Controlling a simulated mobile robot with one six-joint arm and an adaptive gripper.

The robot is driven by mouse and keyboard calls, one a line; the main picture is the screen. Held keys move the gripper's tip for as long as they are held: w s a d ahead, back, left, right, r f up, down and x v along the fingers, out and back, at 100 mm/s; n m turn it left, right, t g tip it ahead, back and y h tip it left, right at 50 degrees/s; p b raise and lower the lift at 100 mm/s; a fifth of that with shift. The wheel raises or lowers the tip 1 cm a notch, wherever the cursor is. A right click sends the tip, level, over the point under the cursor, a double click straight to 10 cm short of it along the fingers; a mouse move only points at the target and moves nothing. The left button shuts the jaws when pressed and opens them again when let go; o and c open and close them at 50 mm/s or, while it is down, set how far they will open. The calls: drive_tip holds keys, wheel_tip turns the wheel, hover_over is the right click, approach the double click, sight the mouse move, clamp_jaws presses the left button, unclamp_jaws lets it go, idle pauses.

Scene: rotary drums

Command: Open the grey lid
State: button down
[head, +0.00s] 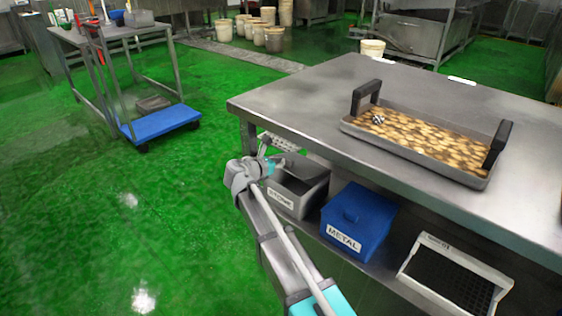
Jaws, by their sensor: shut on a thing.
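A grey bin (315,197) with a white label stands at the left on the shelf under the steel table, its dark inside partly showing from above. A grey piece that looks like its lid (284,143) is raised above the bin's back, close under the table edge. My gripper (270,150) is at the left end of this piece and is shut on it. The fingertips are small and partly hidden, so the exact grip is unclear. My arm comes up from the bottom of the picture, left of the bin.
A blue lidded bin (357,216) marked METAL and a pale open crate (455,262) stand right of the grey bin. The table edge (245,109) overhangs them. A tray (415,168) of round brown items with dark handles lies on top.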

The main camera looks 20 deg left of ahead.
drive_tip(key=shift+w+d+r+p, duration=0.1)
drive_tip(key=shift+w+r+p, duration=0.5)
drive_tip(key=shift+r+p, duration=0.2)
idle(0.9)
idle(0.6)
drive_tip(key=shift+s, duration=0.1)
